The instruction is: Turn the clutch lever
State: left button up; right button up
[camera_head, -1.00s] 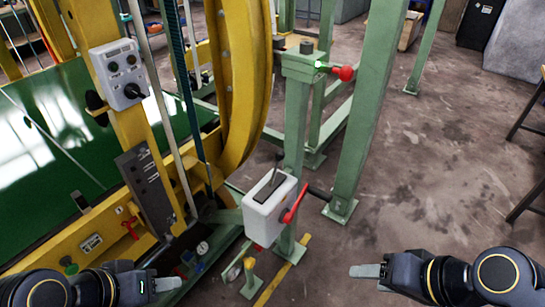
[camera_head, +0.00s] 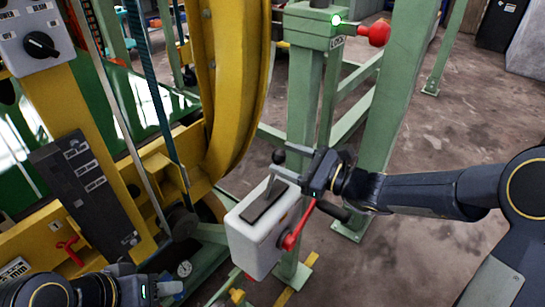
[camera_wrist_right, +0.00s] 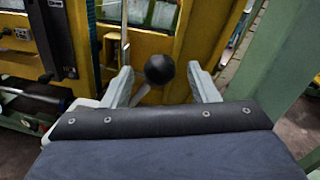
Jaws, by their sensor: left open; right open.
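A white control box (camera_head: 258,232) on a green post carries a lever (camera_head: 272,184) with a black ball knob (camera_head: 279,157) on its top. A red handle (camera_head: 297,228) is on the box's right side. My right gripper (camera_head: 288,161) is open at the knob. In the right wrist view the knob (camera_wrist_right: 159,69) sits between the two open fingers, with gaps on both sides. My left gripper (camera_head: 166,287) is open and empty at the bottom left, apart from the box. Which handle is the clutch lever is not readable.
A red knob (camera_head: 379,33) sticks out of the green post at the top. A grey panel with a black rotary switch (camera_head: 40,45) is at the upper left. The yellow ring frame (camera_head: 236,90) stands behind the box. The floor at the right is clear.

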aim_at(273, 154)
jog(key=shift+x, duration=2.2)
grip_shut()
